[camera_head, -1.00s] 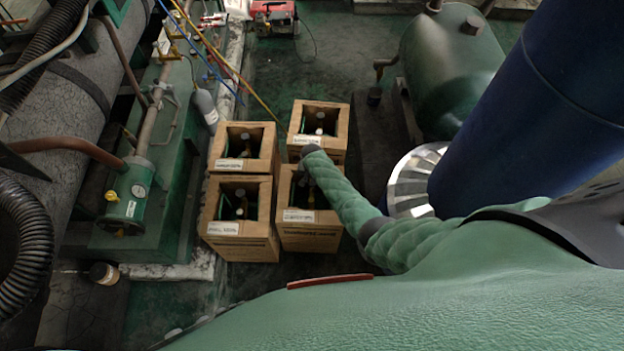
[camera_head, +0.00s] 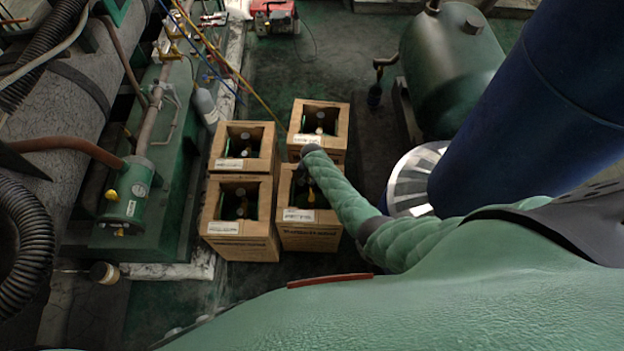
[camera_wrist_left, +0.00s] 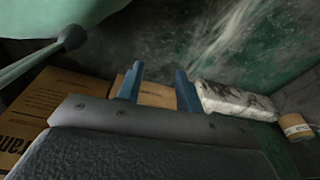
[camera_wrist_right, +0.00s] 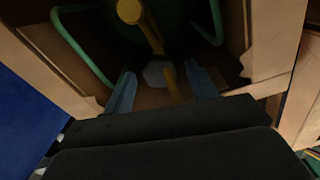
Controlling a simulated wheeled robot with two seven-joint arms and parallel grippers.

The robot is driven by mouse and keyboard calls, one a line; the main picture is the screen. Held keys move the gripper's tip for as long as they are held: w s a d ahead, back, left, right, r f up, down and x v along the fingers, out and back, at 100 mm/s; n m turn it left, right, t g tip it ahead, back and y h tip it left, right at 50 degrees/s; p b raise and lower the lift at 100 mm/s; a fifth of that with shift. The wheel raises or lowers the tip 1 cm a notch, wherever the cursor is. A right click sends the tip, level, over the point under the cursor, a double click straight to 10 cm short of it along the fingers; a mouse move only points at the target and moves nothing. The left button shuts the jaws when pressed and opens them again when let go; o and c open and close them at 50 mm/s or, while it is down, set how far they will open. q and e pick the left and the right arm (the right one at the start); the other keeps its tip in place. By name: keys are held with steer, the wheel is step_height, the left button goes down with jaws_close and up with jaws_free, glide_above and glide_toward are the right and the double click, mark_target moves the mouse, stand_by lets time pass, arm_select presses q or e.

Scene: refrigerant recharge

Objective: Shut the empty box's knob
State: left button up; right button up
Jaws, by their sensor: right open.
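Several open-topped cardboard boxes stand grouped on the floor in the head view, each with a dark cylinder top and valve inside. My right arm reaches down over the front right box (camera_head: 308,239); its gripper is hidden there. In the right wrist view my right gripper (camera_wrist_right: 162,84) is open inside a box (camera_wrist_right: 272,45). A yellow valve part (camera_wrist_right: 146,22) and a grey hexagonal piece (camera_wrist_right: 157,72) lie just beyond and between its fingers. Green collar bars (camera_wrist_right: 82,48) flank them. I cannot tell which box is the empty one. My left gripper (camera_wrist_left: 158,84) is open and holds nothing.
The front left box (camera_head: 238,245), back left box (camera_head: 262,165) and back right box (camera_head: 338,112) stand close by. A blue column (camera_head: 540,110) and green tank (camera_head: 455,60) are to the right.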

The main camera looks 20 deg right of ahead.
steer(key=shift+r+b, duration=0.35)
steer(key=shift+r, duration=3.55)
